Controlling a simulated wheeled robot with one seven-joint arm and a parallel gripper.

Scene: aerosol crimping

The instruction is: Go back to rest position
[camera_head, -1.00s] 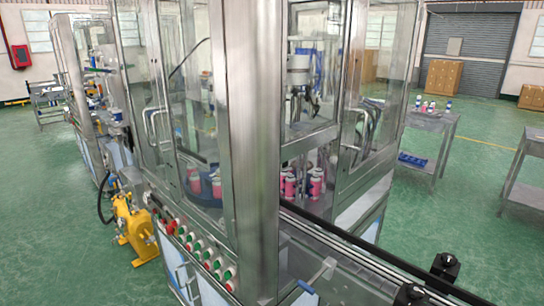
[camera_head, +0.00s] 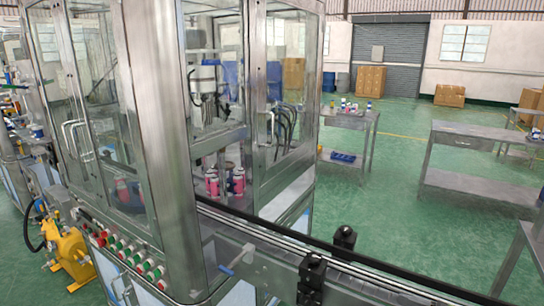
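My gripper and arm do not show in the head view. The crimping machine (camera_head: 160,130), a tall steel and glass cabinet, stands close on the left. Several pink cans (camera_head: 237,181) with light tops stand inside it, seen through the opening. A conveyor (camera_head: 290,262) with dark rails runs from the machine toward the lower right. Two black blocks (camera_head: 312,278) are mounted on it. A row of red and green buttons (camera_head: 137,259) lines the machine's front edge.
A yellow pump unit (camera_head: 70,252) stands on the floor at the lower left. A steel table (camera_head: 345,120) with small cans stands behind the machine. An empty steel table (camera_head: 470,135) is at the right. Green floor (camera_head: 400,215) lies open between them and the conveyor.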

